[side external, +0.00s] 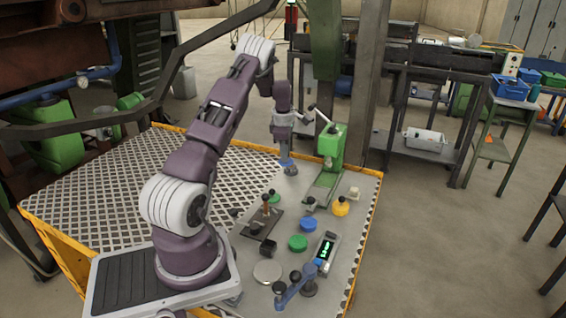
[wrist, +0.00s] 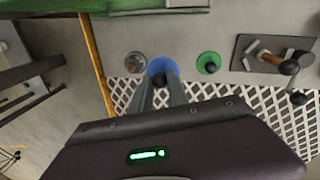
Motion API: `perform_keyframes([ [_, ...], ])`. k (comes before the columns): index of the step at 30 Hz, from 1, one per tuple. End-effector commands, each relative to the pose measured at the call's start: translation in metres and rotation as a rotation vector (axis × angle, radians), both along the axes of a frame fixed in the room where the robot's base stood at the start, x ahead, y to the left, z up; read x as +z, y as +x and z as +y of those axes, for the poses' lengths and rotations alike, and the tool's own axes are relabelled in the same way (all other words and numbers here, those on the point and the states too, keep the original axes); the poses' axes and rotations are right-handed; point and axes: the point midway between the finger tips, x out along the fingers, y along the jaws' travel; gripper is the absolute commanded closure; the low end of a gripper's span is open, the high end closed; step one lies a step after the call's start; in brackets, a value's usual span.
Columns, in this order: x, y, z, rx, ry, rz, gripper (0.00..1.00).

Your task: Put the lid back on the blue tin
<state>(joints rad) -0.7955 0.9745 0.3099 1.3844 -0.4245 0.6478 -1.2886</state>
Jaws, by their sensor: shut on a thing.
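My gripper (side external: 286,155) is at the far end of the worktable, pointing down. In the wrist view my gripper (wrist: 162,84) has its fingers closed on the black knob of the blue lid (wrist: 153,67). The blue lid (side external: 286,162) shows as a small blue patch under the fingers in the side view; its exact height above the table is hard to tell. A low round blue tin (side external: 308,224) stands nearer the front, between a green tin (side external: 298,243) and a yellow one with a dark knob (side external: 341,205). The blue tin is not in the wrist view.
A grey knobbed piece (wrist: 135,62) is close beside the blue lid. A green knobbed lid (wrist: 208,63) lies on its other side. A green lever press (side external: 331,145) stands right of my gripper. A dark fixture (side external: 262,224) and a display box (side external: 326,250) occupy the table.

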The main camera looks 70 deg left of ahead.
Motion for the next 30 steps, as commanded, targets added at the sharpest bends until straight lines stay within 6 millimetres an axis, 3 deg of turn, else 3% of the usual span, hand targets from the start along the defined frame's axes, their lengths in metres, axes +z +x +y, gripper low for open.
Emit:
perform_keyframes([
  [7,-0.006,0.015,-0.104,0.009,-0.015,-0.012,1.0],
  [12,-0.008,0.003,-0.182,0.004,-0.01,-0.006,1.0],
  [15,-0.008,-0.006,-0.209,-0.001,-0.003,-0.001,1.0],
  [18,-0.008,-0.012,-0.221,-0.003,0.0,0.002,1.0],
  [22,-0.016,-0.014,-0.224,-0.003,0.001,0.005,1.0],
  [30,-0.05,-0.014,-0.223,-0.003,-0.001,0.005,1.0],
])
